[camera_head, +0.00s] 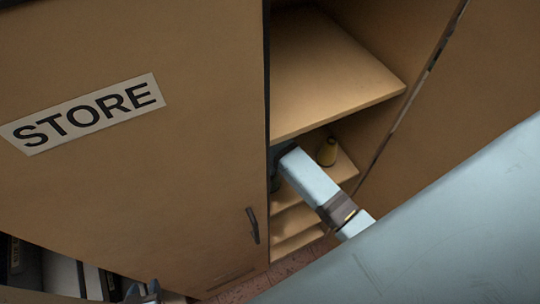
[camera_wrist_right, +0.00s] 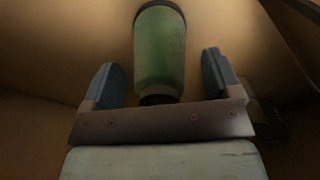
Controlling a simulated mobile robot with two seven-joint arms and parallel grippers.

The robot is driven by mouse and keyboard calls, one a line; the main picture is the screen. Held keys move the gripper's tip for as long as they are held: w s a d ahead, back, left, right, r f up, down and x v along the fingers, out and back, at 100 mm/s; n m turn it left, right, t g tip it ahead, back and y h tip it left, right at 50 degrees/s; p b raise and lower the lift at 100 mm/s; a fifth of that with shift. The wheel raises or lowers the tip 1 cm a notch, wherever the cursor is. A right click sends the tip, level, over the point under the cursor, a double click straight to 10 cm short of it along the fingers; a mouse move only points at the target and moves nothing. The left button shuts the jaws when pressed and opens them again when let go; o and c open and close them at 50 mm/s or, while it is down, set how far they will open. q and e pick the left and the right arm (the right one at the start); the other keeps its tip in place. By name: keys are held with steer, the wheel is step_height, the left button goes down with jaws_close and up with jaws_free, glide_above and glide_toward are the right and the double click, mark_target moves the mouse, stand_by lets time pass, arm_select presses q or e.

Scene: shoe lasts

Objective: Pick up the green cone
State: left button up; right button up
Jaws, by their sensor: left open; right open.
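The green cone (camera_wrist_right: 160,50) shows in the right wrist view, with a dark rim at the top and a dark narrower end toward my gripper. My right gripper (camera_wrist_right: 160,64) is open, with one finger on each side of the cone and visible gaps between. In the head view my right arm reaches into the open cupboard, and its gripper end is mostly hidden by the door edge. My left gripper (camera_head: 143,291) is at the bottom left edge of the head view, only partly in frame, away from the cupboard shelves.
A wider empty shelf (camera_head: 335,75) lies above. The cupboard door (camera_head: 150,190) marked STORE is at the left, with a dark handle (camera_head: 252,226).

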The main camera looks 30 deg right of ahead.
steer(key=shift+f, duration=0.4)
steer(key=c, duration=1.1)
steer(key=shift+r, duration=0.1)
